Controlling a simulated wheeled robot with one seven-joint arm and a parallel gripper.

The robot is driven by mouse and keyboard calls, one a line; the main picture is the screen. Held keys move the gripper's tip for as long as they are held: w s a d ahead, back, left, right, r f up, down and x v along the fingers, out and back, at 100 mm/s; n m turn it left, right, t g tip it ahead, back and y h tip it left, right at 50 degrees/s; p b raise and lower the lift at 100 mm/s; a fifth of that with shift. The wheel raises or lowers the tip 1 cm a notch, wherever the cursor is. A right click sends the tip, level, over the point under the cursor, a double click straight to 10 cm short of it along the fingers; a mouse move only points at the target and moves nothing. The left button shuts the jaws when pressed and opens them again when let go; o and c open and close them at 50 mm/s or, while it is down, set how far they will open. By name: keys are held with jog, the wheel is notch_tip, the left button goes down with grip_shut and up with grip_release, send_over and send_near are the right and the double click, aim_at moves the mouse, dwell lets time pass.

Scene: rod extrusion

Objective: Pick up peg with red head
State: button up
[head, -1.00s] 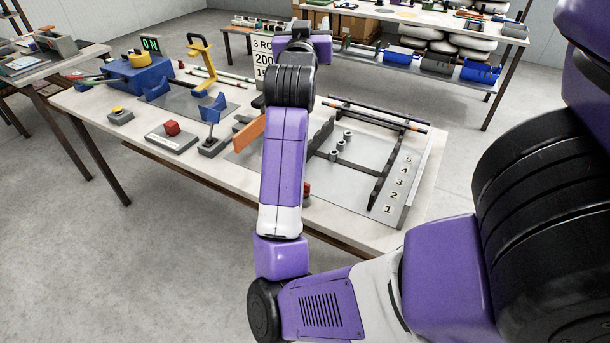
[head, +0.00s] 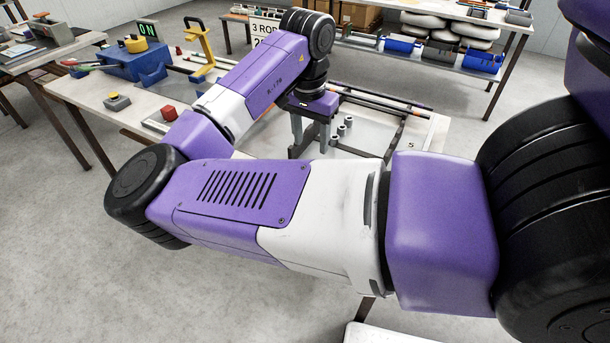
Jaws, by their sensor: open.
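Several short grey pegs (head: 341,130) stand just right of the fingers; none shows a red head. I cannot make out a peg with a red head; my arm hides the near part of the plate. A red block-like piece (head: 168,113) shows further left on a grey base, partly behind my arm; I cannot tell if it is a peg head.
A blue machine (head: 136,62) and a yellow lever stand (head: 199,45) are at the bench's back left. A grey box with a yellow button (head: 118,102) sits near its left front. Dark rails and rods (head: 380,100) lie behind the pegs. A shelf with blue rolls (head: 483,71) stands behind.

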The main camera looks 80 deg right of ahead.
jog(key=shift+w+a+y, duration=0.15)
jog(key=shift+a+y, duration=0.45)
jog(key=shift+a, duration=0.5)
jog(key=shift+a+f, duration=0.15)
jog(key=shift+f, duration=0.15)
jog(key=f, duration=0.7)
jog(key=shift+w+d+f, duration=0.15)
jog(key=shift+w+d, duration=0.1)
jog(key=shift+c, duration=0.2)
grip_shut()
